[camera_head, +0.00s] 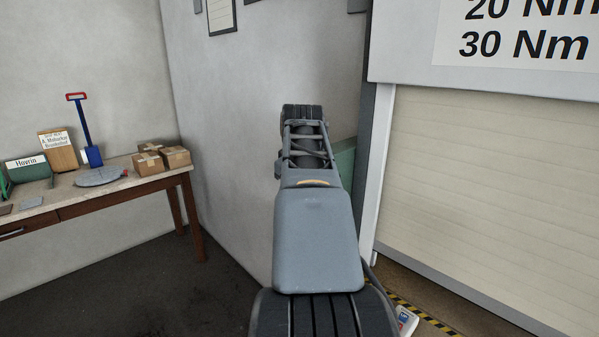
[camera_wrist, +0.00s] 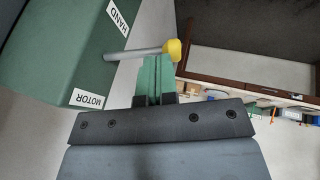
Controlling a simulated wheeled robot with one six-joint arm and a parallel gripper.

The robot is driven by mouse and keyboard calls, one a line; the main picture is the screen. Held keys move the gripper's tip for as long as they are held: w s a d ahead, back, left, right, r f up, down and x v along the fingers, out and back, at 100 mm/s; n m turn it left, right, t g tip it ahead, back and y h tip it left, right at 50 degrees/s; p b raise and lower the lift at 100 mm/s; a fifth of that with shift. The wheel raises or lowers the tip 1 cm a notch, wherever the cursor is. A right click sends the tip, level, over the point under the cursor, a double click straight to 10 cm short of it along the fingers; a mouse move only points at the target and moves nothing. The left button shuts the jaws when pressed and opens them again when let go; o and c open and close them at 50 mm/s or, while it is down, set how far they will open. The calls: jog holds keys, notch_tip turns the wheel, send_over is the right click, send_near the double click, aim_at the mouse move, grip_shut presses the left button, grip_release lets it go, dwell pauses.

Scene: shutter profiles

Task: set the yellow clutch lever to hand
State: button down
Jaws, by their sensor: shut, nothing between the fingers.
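The yellow clutch lever shows in the wrist view as a grey rod with a yellow knob (camera_wrist: 174,50). The rod sticks out from a green box (camera_wrist: 60,55) that carries a HAND label (camera_wrist: 118,17) and a MOTOR label (camera_wrist: 87,98). The rod's base lies between the two labels; I cannot tell which setting it stands at. My gripper (camera_wrist: 156,60) is shut and empty, its green fingertips close to the rod near the knob. Contact cannot be told. In the head view the green box (camera_head: 345,160) is mostly hidden behind my arm, and the lever is hidden.
A table (camera_head: 110,178) with cartons (camera_head: 160,160), a blue tool with a red handle (camera_head: 86,130) and signs stands at the left. A pale roller shutter (camera_head: 480,190) is at the right. A white wall (camera_head: 240,110) stands behind my arm. Dark floor at lower left is clear.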

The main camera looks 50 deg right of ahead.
jog(key=shift+a+r+p, duration=0.1)
jog(key=shift+r+p, duration=0.55)
jog(key=shift+r, duration=0.1)
jog(key=p+v, duration=0.6)
jog(key=v, duration=0.4)
dwell(0.6)
